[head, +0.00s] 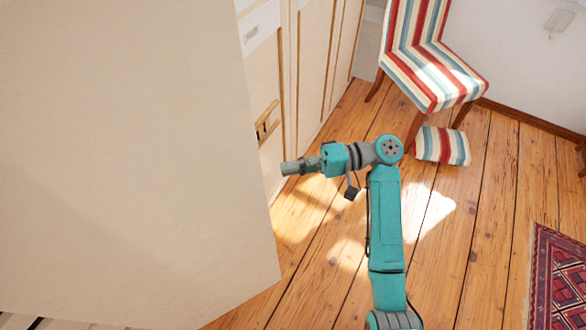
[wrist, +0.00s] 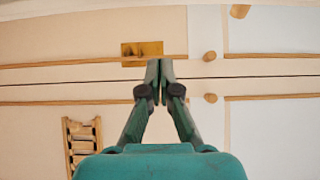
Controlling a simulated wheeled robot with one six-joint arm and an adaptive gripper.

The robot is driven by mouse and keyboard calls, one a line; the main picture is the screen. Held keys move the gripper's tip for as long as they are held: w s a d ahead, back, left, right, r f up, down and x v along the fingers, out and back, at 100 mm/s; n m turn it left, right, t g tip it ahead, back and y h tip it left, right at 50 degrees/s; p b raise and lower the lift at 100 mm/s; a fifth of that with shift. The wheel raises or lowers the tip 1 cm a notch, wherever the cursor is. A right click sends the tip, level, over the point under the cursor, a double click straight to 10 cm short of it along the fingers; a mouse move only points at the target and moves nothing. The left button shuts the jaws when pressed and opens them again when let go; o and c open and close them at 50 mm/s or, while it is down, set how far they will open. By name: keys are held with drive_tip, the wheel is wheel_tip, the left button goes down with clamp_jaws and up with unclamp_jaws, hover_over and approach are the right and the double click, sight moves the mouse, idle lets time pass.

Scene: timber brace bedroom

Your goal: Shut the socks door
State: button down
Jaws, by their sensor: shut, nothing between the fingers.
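A large plain cream panel (head: 120,140) fills the left of the head view and stands out in front of a row of cupboard fronts (head: 312,60). It looks like an open door, but no readable label shows that it is the socks door. My gripper (head: 284,168) is shut and empty, just right of the panel's edge; I cannot tell whether it touches. In the wrist view my gripper (wrist: 159,66) points at cream fronts with a dark seam between them. A brass plate (wrist: 142,49) lies just behind the fingertips.
Wooden knobs (wrist: 210,57) and a small slatted wooden piece (wrist: 83,143) show in the wrist view. A patterned rug (head: 560,280) lies at lower right. Plank floor (head: 450,240) is clear between.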

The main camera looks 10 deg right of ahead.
drive_tip(key=s+a, duration=0.4)
drive_tip(key=a, duration=0.1)
drive_tip(key=shift+a, duration=0.35)
idle(0.3)
